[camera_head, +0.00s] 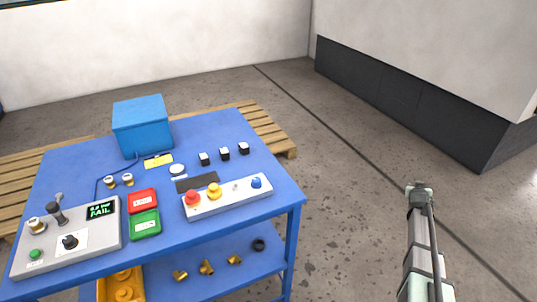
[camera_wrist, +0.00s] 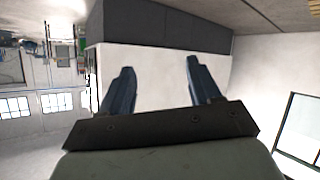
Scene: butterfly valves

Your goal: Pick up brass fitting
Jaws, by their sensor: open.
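Small brass fittings lie on the lower shelf of the blue table in the head view: one at the left (camera_head: 180,276), a branched one in the middle (camera_head: 206,267) and one at the right (camera_head: 234,260). Two brass-and-silver pieces (camera_head: 118,181) stand on the tabletop at the left. Which fitting the task means I cannot tell. My gripper (camera_wrist: 158,63) is open and empty in the wrist view, its two dark blue fingers wide apart. In the head view my arm rises at the right, over the floor and well clear of the table. No fitting shows in the wrist view.
The blue table (camera_head: 222,135) carries a blue box (camera_head: 142,125), a grey test panel (camera_head: 105,240) reading FAIL, red (camera_head: 142,200) and green (camera_head: 145,225) trays, and a button box (camera_head: 235,200). A yellow bin (camera_head: 105,290) and black ring (camera_head: 258,245) are below. Floor between arm and table is clear.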

